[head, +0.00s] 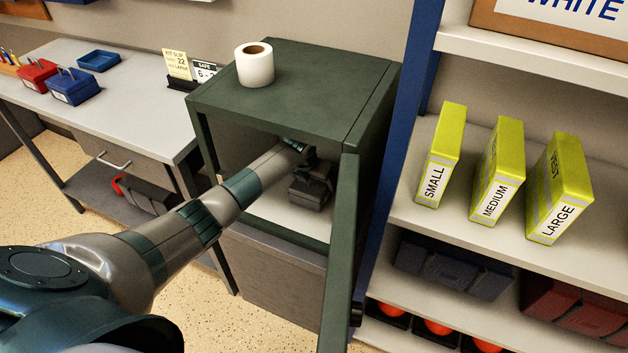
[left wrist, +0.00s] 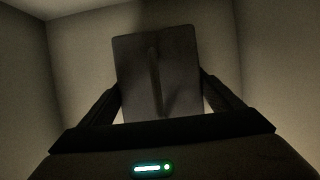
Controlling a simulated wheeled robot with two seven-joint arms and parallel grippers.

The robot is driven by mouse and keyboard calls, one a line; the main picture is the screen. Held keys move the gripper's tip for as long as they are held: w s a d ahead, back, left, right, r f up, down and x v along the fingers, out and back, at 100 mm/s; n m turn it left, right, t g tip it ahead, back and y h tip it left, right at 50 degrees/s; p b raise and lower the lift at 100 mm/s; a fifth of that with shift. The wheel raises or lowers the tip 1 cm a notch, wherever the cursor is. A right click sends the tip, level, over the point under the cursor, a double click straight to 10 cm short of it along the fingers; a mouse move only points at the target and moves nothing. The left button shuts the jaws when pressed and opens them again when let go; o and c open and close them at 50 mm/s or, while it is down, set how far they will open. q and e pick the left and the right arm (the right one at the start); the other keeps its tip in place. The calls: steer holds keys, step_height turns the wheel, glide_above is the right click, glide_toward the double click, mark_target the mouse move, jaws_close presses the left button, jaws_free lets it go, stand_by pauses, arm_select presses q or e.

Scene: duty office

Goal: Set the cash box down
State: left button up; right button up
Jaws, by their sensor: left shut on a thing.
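My left arm reaches into the open green safe (head: 270,110). My left gripper (head: 315,172) is inside it, low over the pale floor (head: 285,215) of the compartment. It is shut on a dark grey cash box (head: 308,195), partly hidden by the gripper. In the left wrist view the cash box (left wrist: 157,75) shows as a dim upright panel with a handle-like bar, between the two fingers of the gripper (left wrist: 160,100). I cannot tell whether the cash box touches the floor. My right gripper is not in view.
The safe's door (head: 340,250) stands open toward me, right of my arm. A paper roll (head: 254,65) stands on the safe. A blue box (head: 75,88) and a red box (head: 38,75) are on the desk (head: 130,115). Yellow binders (head: 498,170) stand on the right shelf.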

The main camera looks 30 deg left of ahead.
arm_select(q)
steer(key=shift+w, duration=0.1)
steer(key=o, duration=1.7)
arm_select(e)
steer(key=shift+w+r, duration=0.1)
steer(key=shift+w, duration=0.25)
